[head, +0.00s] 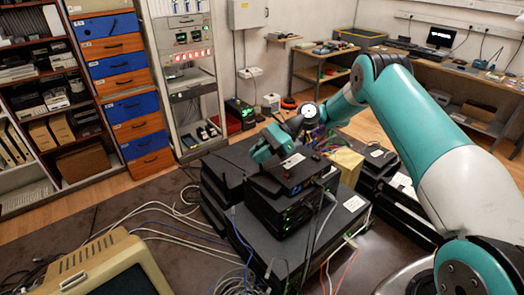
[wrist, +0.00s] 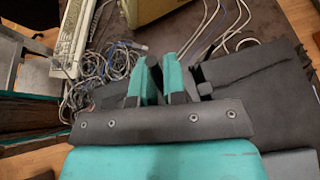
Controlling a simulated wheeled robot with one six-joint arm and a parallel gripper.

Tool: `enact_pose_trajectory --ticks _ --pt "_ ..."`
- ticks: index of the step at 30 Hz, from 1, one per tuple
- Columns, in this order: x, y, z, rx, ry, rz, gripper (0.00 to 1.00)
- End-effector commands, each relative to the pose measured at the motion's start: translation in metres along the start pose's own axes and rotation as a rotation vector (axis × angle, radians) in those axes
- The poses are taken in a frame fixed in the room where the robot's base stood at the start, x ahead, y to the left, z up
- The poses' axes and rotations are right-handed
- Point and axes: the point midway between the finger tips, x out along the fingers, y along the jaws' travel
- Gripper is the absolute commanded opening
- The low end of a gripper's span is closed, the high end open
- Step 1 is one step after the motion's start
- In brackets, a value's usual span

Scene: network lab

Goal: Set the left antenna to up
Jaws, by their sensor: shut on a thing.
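A small black router (head: 292,172) with a white label lies on top of a stack of black network boxes in the head view. My gripper (wrist: 158,72) has its two teal fingers close together in the wrist view, with a narrow dark piece between them. I take this piece to be the left antenna; most of it is hidden by the fingers. In the head view my gripper (head: 264,151) is at the far left side of the router, and its fingertips are partly hidden. I cannot tell the antenna's angle.
Under the router is another black box (head: 285,208) with green lights, on a wide dark case (head: 262,243). Loose cables (head: 175,222) lie to the left. A beige monitor (head: 100,270) stands at the front left. A yellow box (head: 347,165) is behind the stack on the right.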

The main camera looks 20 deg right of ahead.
Motion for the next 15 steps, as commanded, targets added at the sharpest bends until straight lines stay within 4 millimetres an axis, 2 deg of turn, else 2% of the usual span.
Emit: enact_pose_trajectory --ticks 15 --pt "-0.0018 0.0000 -0.0004 0.009 -0.062 0.009 0.00"
